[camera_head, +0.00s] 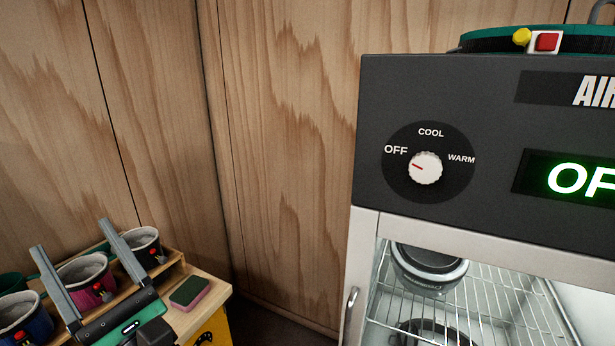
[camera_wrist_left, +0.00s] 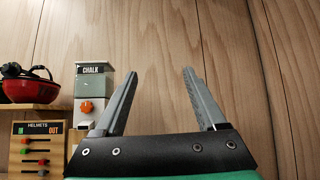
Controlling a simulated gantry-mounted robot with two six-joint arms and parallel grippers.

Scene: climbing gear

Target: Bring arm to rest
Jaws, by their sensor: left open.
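My left gripper (camera_head: 80,270) is at the lower left of the head view, in front of a shelf of chalk bags. Its two fingers are spread and nothing is between them. In the left wrist view the same open gripper (camera_wrist_left: 160,98) points toward a bare wood wall. My right gripper is in neither view.
Several chalk bags, one of them pink (camera_head: 85,275), sit on a wooden shelf beside a green and pink block (camera_head: 189,291). A dark cabinet (camera_head: 480,110) with its knob (camera_head: 425,168) at OFF stands right. A chalk dispenser (camera_wrist_left: 92,90) and helmet board (camera_wrist_left: 36,148) stand left in the wrist view.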

